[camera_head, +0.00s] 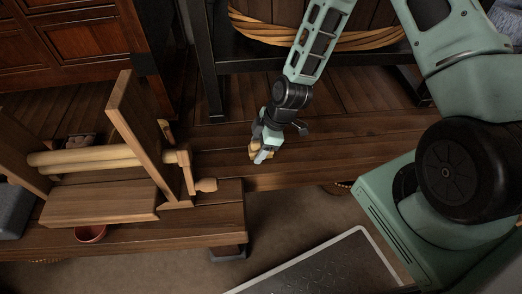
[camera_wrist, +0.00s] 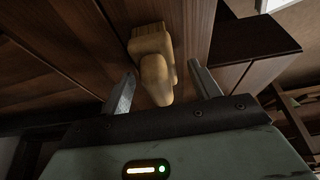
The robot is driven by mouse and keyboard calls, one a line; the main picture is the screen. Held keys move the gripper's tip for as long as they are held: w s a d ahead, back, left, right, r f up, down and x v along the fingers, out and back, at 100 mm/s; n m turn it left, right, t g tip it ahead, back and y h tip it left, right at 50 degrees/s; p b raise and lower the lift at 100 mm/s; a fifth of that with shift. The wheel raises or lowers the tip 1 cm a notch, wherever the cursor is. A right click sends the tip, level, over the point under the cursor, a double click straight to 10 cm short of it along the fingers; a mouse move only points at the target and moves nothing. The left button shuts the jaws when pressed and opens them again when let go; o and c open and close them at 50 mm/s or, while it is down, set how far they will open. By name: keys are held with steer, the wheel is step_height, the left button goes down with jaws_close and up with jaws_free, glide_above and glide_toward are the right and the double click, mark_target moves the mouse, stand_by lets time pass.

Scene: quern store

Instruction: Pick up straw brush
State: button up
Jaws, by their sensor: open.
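The straw brush appears to be the tan, yellowish thing (camera_wrist: 155,80) in the wrist view, with a blocky far end and a rounded near end. It lies on dark wooden boards. My gripper (camera_wrist: 162,78) is open, with one finger on either side of the brush's near end and visible gaps between. The rest of the brush is hidden there by the gripper.
A wooden frame with a roller (camera_head: 95,157) stands on a low bench (camera_head: 190,233) at left. A reddish-brown bowl (camera_head: 90,233) sits near the bench's front edge. A black-framed stand (camera_head: 215,75) with a basket-like tub is behind my gripper. Boards to the right are clear.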

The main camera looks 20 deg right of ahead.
steer(key=c, duration=1.1)
step_height(320, 180, up, 10)
steer(key=p, duration=0.3)
